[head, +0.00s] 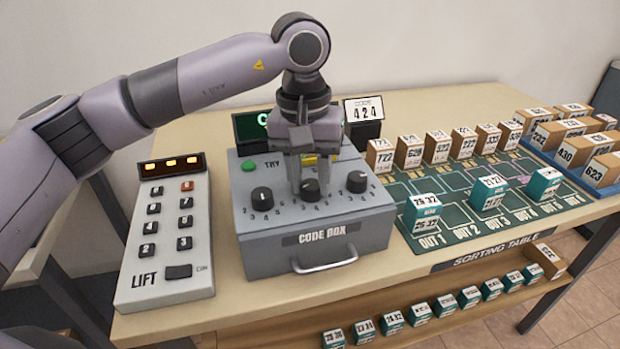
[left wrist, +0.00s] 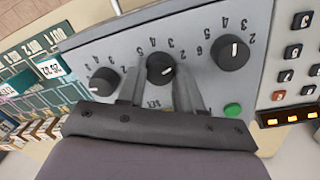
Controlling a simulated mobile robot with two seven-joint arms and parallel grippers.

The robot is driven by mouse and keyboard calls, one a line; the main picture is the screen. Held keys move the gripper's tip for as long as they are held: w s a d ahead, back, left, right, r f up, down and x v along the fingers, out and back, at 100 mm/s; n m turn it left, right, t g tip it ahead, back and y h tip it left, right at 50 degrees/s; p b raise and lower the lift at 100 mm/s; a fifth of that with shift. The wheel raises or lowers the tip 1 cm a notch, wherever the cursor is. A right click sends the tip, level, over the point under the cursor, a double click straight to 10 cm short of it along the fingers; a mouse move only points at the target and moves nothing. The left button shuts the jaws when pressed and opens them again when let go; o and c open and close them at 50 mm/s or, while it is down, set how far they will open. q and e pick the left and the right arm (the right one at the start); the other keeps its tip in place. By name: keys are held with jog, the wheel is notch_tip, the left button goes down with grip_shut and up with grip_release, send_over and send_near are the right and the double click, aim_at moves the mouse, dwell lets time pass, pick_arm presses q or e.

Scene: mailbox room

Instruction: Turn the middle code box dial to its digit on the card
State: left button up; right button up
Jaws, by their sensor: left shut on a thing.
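The grey code box (head: 315,229) stands on the table with three black dials on its sloped top. The middle dial (head: 311,190) sits between the fingers of my left gripper (head: 309,188), which points down and is shut on it. In the left wrist view the middle dial (left wrist: 160,68) shows between the two fingers, with its white mark visible. The left dial (head: 262,199) and right dial (head: 357,181) stand free on either side. The code card (head: 364,109) behind the box reads 424. My right gripper is not in view.
A green button (head: 249,166) and a green-lit display, partly hidden by my arm, are at the box's back. The lift keypad (head: 166,238) stands close left. The sorting mat (head: 455,237) with several parcels lies right. A drawer handle (head: 324,262) sticks out in front.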

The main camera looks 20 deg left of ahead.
aim_at(307, 183)
pick_arm(q)
jog(key=shift+m, duration=0.6)
jog(key=shift+r, duration=0.1)
jog(key=o, duration=1)
jog(key=shift+o, duration=0.2)
jog(key=r, duration=0.7)
jog(key=shift+a, duration=0.2)
